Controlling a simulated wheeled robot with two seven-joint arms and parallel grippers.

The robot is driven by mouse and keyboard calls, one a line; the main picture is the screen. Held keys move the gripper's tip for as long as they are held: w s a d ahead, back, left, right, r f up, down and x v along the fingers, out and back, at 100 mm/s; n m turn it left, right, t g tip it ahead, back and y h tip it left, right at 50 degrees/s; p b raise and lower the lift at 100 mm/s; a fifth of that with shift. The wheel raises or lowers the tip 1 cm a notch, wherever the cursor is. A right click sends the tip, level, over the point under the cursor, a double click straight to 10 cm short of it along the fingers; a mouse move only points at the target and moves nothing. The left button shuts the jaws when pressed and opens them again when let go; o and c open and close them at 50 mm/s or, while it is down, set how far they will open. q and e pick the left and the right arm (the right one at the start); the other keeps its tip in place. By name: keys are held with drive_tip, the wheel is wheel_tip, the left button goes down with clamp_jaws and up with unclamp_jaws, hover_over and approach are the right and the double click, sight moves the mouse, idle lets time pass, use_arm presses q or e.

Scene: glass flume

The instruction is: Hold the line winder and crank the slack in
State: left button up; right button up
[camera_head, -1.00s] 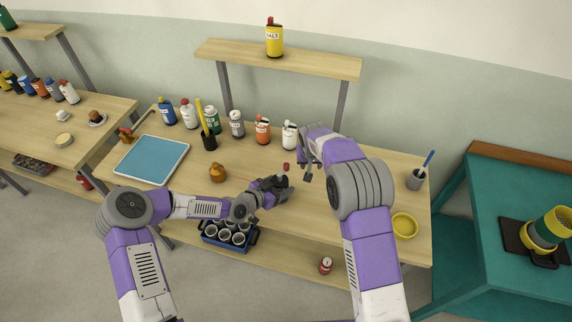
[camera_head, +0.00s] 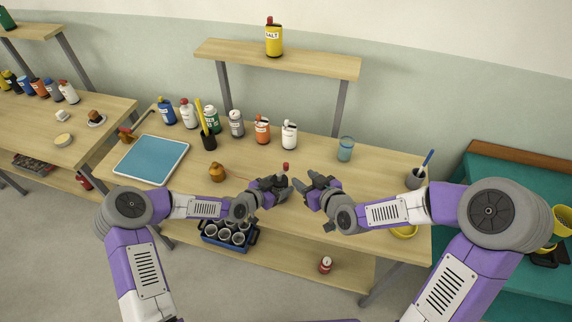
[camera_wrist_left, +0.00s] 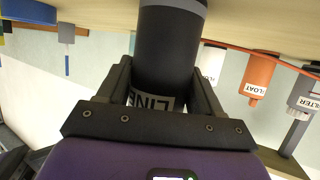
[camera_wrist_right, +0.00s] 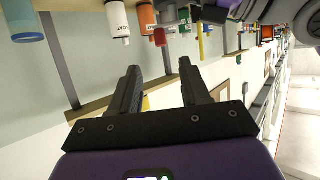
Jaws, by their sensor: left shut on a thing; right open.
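The line winder (camera_wrist_left: 168,45) is a dark grey cylinder with a white LINE label in the left wrist view. My left gripper (camera_wrist_left: 163,90) is shut around it; in the head view this gripper (camera_head: 278,184) hides most of the winder. A small red knob (camera_head: 286,166) shows just above the gripper; it also shows in the right wrist view (camera_wrist_right: 160,37). An orange line (camera_wrist_left: 260,52) runs off to the right in the left wrist view. My right gripper (camera_head: 305,180) is open and empty, just right of the left gripper and the knob, apart from both.
A brown, rounded object (camera_head: 217,173) stands left of my grippers. Labelled bottles (camera_head: 262,130) line the back of the wooden bench, with a teal cup (camera_head: 345,149) to their right. A blue tray (camera_head: 152,160) lies at left. A yellow bowl (camera_head: 404,232) is partly behind my right arm.

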sight(287, 166)
drive_tip(key=x, duration=1.1)
drive_tip(key=shift+w+a, duration=0.3)
clamp_jaws()
